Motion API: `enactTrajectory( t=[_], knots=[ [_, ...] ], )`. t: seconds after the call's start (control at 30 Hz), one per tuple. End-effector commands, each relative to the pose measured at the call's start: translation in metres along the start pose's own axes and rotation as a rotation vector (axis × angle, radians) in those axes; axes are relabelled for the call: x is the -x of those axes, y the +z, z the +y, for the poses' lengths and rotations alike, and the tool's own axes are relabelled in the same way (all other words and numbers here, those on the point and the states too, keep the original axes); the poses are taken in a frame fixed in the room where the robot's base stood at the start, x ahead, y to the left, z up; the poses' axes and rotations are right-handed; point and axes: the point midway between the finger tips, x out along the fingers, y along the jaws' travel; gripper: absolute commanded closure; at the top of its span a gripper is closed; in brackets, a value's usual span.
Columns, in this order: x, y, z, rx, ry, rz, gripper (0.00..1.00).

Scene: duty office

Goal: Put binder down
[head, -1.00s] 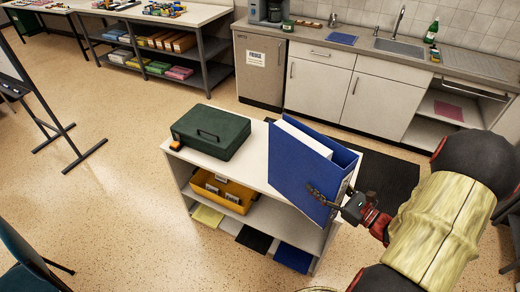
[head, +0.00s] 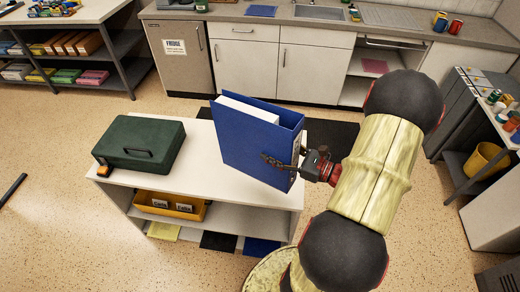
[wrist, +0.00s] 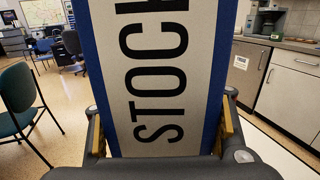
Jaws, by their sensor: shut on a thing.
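The blue binder (head: 240,143) stands upright at the right part of the white shelf unit's top (head: 196,165). I cannot tell whether its bottom edge touches the top. My gripper (head: 290,163) is shut on the binder's spine side from the right. In the wrist view the spine (wrist: 155,75) fills the middle, with a white label reading "STOCK" sideways. The gripper's fingers (wrist: 160,135) sit on both sides of the spine.
A dark green case (head: 140,143) with an orange item (head: 103,168) at its corner lies on the left of the same top. A yellow bin (head: 170,205) is on the shelf below. A counter with a sink (head: 320,12) runs along the back. A cart (head: 480,150) stands at the right.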

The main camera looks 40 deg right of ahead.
Motion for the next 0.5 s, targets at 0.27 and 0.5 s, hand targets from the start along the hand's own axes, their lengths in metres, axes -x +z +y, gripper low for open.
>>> enactTrajectory(
  t=[0.27, 0.5],
  knots=[
    [-0.021, -0.025, -0.049, 0.005, 0.001, -0.003, 1.0],
    [-0.036, -0.053, -0.083, 0.002, 0.001, -0.003, 1.0]
  ],
)
